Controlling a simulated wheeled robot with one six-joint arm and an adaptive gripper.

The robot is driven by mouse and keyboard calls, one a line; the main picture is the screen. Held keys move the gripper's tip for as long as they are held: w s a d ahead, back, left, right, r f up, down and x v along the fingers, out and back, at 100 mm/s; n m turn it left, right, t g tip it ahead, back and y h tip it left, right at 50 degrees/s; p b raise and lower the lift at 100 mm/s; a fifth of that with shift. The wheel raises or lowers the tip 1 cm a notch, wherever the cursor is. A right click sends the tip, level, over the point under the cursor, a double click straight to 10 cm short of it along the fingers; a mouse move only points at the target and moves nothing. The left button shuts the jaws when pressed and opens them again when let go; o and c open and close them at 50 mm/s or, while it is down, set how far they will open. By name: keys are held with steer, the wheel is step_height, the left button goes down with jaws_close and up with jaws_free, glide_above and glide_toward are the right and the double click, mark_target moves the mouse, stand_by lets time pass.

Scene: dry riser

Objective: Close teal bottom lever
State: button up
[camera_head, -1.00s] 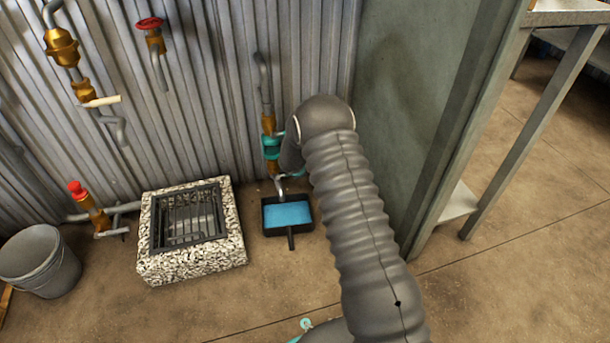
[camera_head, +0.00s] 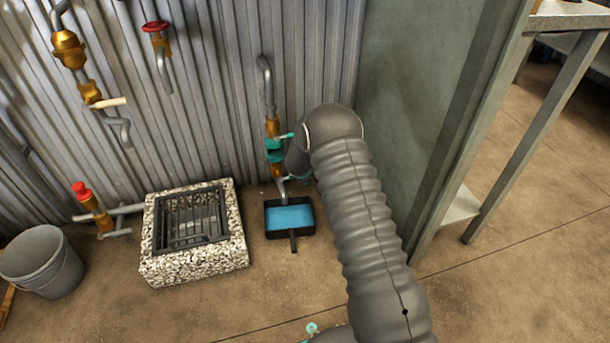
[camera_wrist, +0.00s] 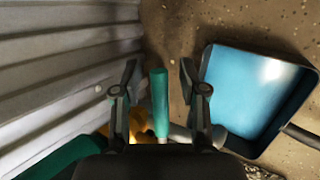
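A teal lever (camera_wrist: 159,103) stands between the two fingers of my gripper (camera_wrist: 158,80) in the wrist view. The fingers are spread, with a visible gap on each side of the lever. An orange-brass valve part (camera_wrist: 139,122) shows below it, partly hidden by my gripper. In the head view the brass pipe fitting with teal valve parts (camera_head: 275,155) is on the corrugated wall, above the blue-filled tray. An upper teal handle (camera_head: 284,136) points right. My arm hides most of the lower lever and my gripper there.
The black tray with blue contents (camera_head: 290,217) lies on the floor below the pipe, and also shows in the wrist view (camera_wrist: 258,88). The corrugated wall (camera_wrist: 65,65) is close on the left. A stone-rimmed grate (camera_head: 192,272) and grey bucket (camera_head: 42,262) stand left. A green-grey panel (camera_head: 405,110) is right.

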steer(key=shift+a, duration=0.1)
steer(key=v, duration=1.2)
stand_by(0.4)
